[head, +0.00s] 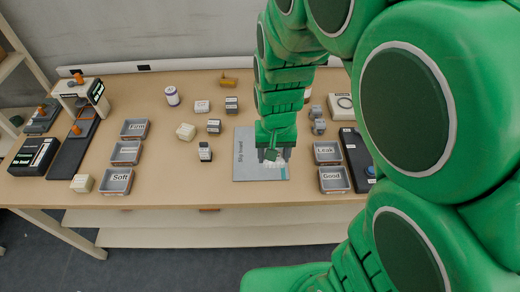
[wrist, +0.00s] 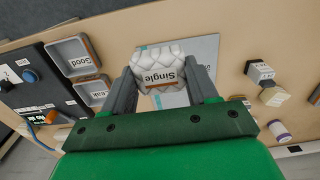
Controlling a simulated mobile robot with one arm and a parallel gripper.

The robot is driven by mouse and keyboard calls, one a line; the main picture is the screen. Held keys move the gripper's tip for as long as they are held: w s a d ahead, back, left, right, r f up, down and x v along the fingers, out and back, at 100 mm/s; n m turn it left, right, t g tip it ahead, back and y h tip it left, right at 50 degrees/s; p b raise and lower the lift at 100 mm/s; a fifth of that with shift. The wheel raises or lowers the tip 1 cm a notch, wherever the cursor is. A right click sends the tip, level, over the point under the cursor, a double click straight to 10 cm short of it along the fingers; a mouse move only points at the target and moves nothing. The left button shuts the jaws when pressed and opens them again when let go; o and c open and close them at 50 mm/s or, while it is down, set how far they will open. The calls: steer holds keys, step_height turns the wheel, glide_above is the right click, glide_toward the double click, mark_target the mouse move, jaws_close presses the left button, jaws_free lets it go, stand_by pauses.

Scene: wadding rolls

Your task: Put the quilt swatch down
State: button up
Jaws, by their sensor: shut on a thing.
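The quilt swatch (wrist: 158,74) is a white, quilted, puffy piece with a label reading "Single" in the wrist view. My gripper (wrist: 160,84) is shut on it, one finger at each side. In the head view my gripper (head: 272,156) points down over the right part of a light grey board (head: 248,150) with printed lettering. The swatch is mostly hidden behind the fingers there, with a little white showing. I cannot tell whether it touches the board.
Trays marked "Leak" (head: 327,152) and "Good" (head: 334,179) stand right of the board, beside a black device (head: 357,158). A small dark-and-white block (head: 205,151) stands left of it. More trays, including "Soft" (head: 116,181), are farther left. The board's left part is clear.

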steer(key=w+a+f, duration=0.1)
steer(key=w+f, duration=0.1)
steer(key=w, duration=0.2)
steer(key=w+a+f, duration=0.1)
steer(key=w+f, duration=0.2)
steer(key=w, duration=0.1)
steer(key=w+f, duration=0.3)
steer(key=w, duration=0.1)
steer(key=shift+w+a+f, duration=0.1)
steer(key=shift+a+f, duration=0.1)
steer(key=shift+a, duration=0.2)
steer(key=shift+w+a+f, duration=0.15)
steer(key=shift+w+f, duration=0.5)
steer(key=shift+f, duration=1.65)
steer(key=shift+f, duration=0.1)
steer(key=o, duration=1)
